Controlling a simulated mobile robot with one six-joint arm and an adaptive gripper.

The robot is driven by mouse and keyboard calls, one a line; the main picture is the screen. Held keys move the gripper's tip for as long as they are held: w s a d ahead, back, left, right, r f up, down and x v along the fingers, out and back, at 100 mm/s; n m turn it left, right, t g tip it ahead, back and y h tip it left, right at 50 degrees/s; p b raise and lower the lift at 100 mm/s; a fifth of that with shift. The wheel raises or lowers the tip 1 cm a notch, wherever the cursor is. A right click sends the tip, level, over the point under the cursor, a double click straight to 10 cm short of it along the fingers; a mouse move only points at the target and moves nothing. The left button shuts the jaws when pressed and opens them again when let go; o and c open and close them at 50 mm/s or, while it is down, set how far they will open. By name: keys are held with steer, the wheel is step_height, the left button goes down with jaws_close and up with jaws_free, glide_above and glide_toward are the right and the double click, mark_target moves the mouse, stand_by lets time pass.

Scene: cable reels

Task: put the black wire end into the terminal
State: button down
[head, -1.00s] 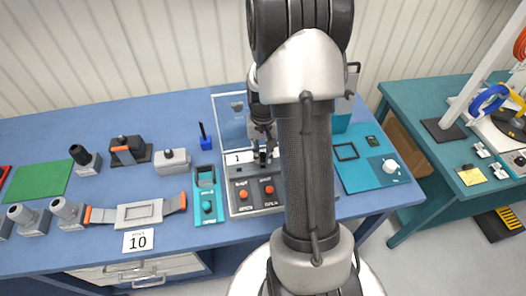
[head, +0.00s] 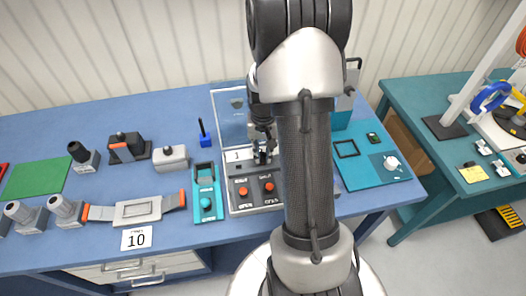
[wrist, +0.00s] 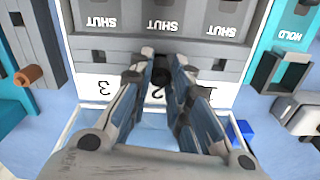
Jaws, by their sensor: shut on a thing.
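The terminal block (head: 254,191) is a grey box with orange buttons, standing near the middle of the blue bench. In the wrist view its face (wrist: 160,18) shows upside-down SHUT labels, slots and a white strip numbered 3, 2, 1. My gripper (head: 262,152) is over the back of the block; in the wrist view its fingers (wrist: 163,68) reach the strip around the 2. They are shut on a small black piece, the black wire end (wrist: 159,90), mostly hidden between them. I cannot tell whether its tip is inside a slot.
A teal holder (head: 207,194) stands just left of the block, with a blue stand (head: 205,138) behind it. A clear panel (head: 230,112) is behind the block. A teal mat (head: 362,176) lies to the right.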

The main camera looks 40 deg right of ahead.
mark_target(263, 154)
steer(key=shift+f+b, duration=0.5)
steer(key=shift+f, duration=0.25)
steer(key=c, duration=1.4)
jaws_free()
step_height(263, 154, up, 12)
steer(key=shift+r, duration=0.1)
